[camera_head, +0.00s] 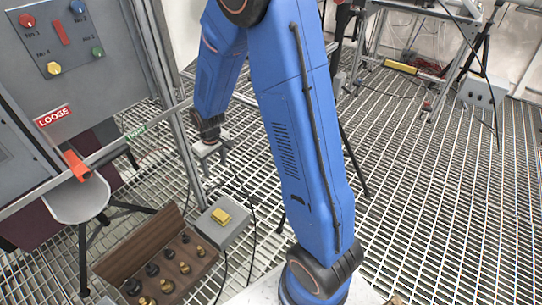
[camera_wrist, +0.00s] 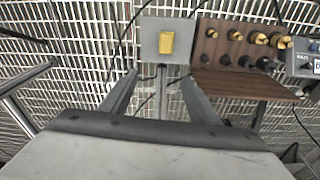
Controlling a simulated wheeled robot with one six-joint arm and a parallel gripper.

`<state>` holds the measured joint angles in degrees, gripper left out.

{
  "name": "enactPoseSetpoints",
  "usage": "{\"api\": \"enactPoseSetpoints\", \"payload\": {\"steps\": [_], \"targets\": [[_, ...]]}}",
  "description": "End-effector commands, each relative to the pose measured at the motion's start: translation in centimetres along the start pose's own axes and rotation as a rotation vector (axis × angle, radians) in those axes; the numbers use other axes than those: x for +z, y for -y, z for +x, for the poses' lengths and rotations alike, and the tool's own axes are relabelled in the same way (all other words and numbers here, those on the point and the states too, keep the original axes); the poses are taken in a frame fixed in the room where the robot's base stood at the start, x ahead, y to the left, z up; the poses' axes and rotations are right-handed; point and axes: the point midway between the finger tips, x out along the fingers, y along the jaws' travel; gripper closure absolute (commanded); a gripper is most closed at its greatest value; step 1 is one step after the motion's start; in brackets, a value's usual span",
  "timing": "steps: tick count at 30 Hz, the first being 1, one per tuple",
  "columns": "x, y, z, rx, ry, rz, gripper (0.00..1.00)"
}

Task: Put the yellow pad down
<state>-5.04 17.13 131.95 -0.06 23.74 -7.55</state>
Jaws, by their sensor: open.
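The yellow pad (camera_head: 220,216) lies on top of a grey box (camera_head: 231,236) on the grated floor. In the wrist view the yellow pad (camera_wrist: 166,43) shows near the top centre, on the flat grey face of the box (camera_wrist: 150,30). My gripper (camera_head: 213,160) is above and a little behind the box in the head view. In the wrist view my gripper (camera_wrist: 160,79) has its two fingers spread apart with nothing between them. The pad lies beyond the fingertips, apart from them.
A brown wooden case (camera_head: 157,262) with several black and brass knobs stands left of the box. Cables lie around the box. Open grating (camera_head: 440,200) lies to the right.

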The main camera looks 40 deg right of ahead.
Motion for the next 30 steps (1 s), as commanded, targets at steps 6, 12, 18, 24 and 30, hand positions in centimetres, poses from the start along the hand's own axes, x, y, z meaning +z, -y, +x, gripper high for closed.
{"api": "enactPoseSetpoints", "payload": {"steps": [6, 12, 18, 24, 30], "targets": [[2.1, -0.3, -7.1, 0.008, -0.046, 0.031, 0.45], [4.8, -0.5, -12.8, 0.014, -0.085, 0.059, 0.45], [8.1, -0.5, -17.7, 0.02, -0.121, 0.087, 0.45], [11.9, -0.2, -22.1, 0.025, -0.159, 0.115, 0.45], [15.8, 0.1, -25.4, 0.031, -0.194, 0.141, 0.45]]}}
